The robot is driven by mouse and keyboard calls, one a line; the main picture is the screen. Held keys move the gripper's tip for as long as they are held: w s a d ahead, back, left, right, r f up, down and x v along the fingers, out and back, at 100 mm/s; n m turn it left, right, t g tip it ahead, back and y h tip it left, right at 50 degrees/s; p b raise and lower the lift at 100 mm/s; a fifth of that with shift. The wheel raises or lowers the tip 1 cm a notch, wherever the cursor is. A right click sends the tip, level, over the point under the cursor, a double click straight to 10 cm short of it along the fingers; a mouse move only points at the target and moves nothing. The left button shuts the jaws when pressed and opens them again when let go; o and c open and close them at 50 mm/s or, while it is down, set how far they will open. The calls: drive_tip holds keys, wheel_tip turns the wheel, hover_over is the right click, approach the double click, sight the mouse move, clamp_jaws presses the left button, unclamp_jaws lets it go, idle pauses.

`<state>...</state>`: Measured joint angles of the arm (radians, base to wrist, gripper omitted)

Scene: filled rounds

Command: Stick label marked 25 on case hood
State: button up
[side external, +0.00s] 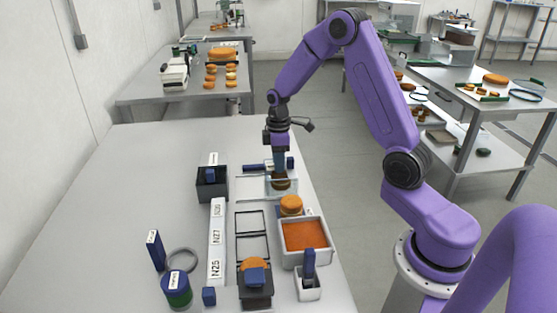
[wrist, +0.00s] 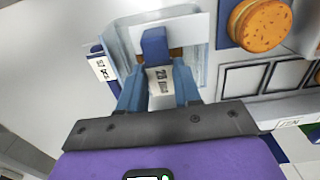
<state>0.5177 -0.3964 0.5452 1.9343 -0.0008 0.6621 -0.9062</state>
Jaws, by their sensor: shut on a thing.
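My gripper (side external: 280,178) points down at the clear case hood (side external: 270,193), near the table's right edge. In the wrist view my gripper (wrist: 160,78) is shut on a white label (wrist: 160,84) whose print begins with 25. The label lies between the two blue-grey fingers. I cannot tell whether the label touches the hood. The fingers hide the label's sides.
A white strip (side external: 217,240) printed N25, N27 and N29 lies to the left. An orange-filled tray (side external: 305,236), a round orange cake (side external: 291,204) and black frames (side external: 250,233) stand nearer. A black box (side external: 211,185) stands left of the hood. The table's far left is clear.

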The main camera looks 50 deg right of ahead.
drive_tip(key=shift+f, duration=0.15)
drive_tip(key=o, duration=0.8)
drive_tip(key=shift+c, duration=0.2)
drive_tip(key=shift+r, duration=3)
